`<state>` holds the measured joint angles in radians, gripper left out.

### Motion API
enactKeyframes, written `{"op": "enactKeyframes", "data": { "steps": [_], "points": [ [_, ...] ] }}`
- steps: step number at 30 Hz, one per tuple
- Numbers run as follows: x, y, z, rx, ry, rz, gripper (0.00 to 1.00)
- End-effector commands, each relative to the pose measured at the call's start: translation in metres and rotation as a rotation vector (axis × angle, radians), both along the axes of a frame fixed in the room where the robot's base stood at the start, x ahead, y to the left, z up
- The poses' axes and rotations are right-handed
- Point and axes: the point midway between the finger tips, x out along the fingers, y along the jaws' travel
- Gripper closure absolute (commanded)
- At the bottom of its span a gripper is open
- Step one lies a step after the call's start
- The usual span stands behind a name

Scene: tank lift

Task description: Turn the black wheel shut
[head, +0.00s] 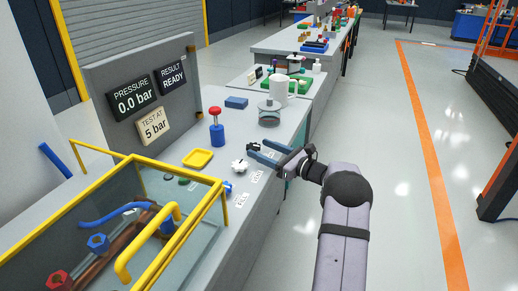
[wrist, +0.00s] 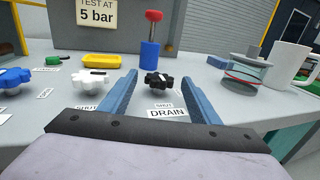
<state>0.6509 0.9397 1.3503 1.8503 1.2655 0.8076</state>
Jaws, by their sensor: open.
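The black wheel (wrist: 158,84) is a small knob on the grey bench top, with a white mark on it. A "DRAIN" label lies in front of it, with a partly covered "SHUT" label. In the head view the black wheel (head: 254,147) shows small near the fingertips. My gripper (head: 252,151) is open, with its two blue fingers apart. In the wrist view my gripper (wrist: 159,76) has one finger on each side of the wheel. I cannot tell whether the fingers touch it.
A white wheel (wrist: 87,81) and a blue wheel (wrist: 14,79) stand left of the black one. A blue post with a red knob (wrist: 151,40) stands behind it. A yellow tray (head: 198,158) and a yellow-framed guard (head: 150,162) are on the left. A board reads 0.0 bar.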

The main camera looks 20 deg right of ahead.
Motion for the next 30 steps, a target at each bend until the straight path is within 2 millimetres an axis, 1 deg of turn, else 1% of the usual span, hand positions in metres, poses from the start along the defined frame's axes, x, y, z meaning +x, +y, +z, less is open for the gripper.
{"op": "enactKeyframes", "data": {
  "steps": [1, 6, 12, 15, 27, 30],
  "points": [
    [-0.007, -0.005, 0.000, 0.000, -0.001, -0.003, 0.44],
    [-0.027, -0.016, 0.000, 0.000, 0.000, -0.003, 0.44],
    [-0.042, -0.024, 0.001, 0.000, -0.001, -0.002, 0.44],
    [-0.044, -0.025, 0.000, 0.000, -0.001, -0.001, 0.44],
    [-0.044, -0.025, 0.001, 0.000, -0.001, 0.000, 0.44],
    [-0.045, -0.022, 0.008, 0.004, 0.005, 0.005, 0.44]
  ]
}}
